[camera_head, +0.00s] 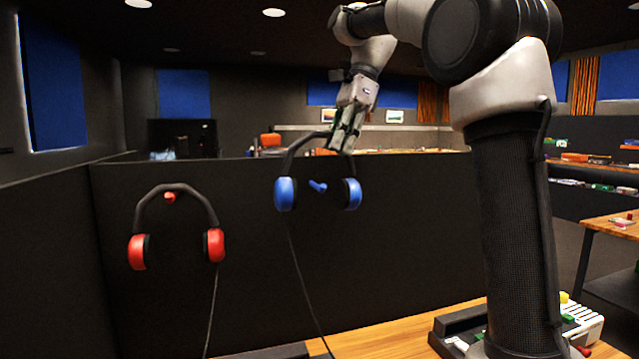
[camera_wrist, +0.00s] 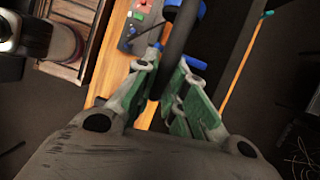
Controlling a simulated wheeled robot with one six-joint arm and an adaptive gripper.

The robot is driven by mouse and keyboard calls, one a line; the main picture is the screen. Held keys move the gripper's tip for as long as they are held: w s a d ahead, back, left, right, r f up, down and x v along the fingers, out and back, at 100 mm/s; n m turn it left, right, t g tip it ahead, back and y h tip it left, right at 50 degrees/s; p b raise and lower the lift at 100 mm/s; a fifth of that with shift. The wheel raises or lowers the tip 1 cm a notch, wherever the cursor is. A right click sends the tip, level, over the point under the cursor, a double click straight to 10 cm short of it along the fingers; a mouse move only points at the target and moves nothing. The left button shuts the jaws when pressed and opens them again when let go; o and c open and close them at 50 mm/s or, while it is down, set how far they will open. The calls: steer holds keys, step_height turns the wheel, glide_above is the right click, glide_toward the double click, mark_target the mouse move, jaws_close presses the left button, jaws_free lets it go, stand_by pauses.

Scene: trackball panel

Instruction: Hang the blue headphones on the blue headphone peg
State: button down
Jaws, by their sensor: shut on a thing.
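The blue headphones (camera_head: 284,193) have a dark headband and two blue ear cups, and hang upright in the air with a cable trailing down. My gripper (camera_head: 343,138) is shut on their headband near its top right. In the wrist view, the green-padded fingers (camera_wrist: 172,98) close around the dark headband (camera_wrist: 178,42). The blue headphone peg (camera_head: 317,186) is on the dark partition and appears between the two cups, below the arch of the band. The band is not seen touching the peg; the depth gap between them cannot be told.
Red headphones (camera_head: 137,251) hang on a red peg (camera_head: 170,197) to the left on the partition (camera_head: 255,260). A wooden desk (camera_head: 385,326) stands below, with a control panel (camera_head: 580,322) at the right. The partition around the blue peg is clear.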

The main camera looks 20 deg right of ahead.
steer(key=shift+s+a+r, duration=0.15)
steer(key=shift+s+r, duration=0.05)
steer(key=shift+r, duration=0.1)
steer(key=s+f, duration=0.9)
steer(key=s, duration=0.1)
steer(key=shift+h, duration=0.3)
steer(key=shift+w+f, duration=0.2)
steer(key=shift+w, duration=1.95)
steer(key=shift+w+f, duration=0.2)
steer(key=shift+w, duration=1.95)
steer(key=shift+w+f, duration=0.2)
steer(key=shift+w, duration=1.95)
steer(key=c, duration=1.4)
jaws_free()
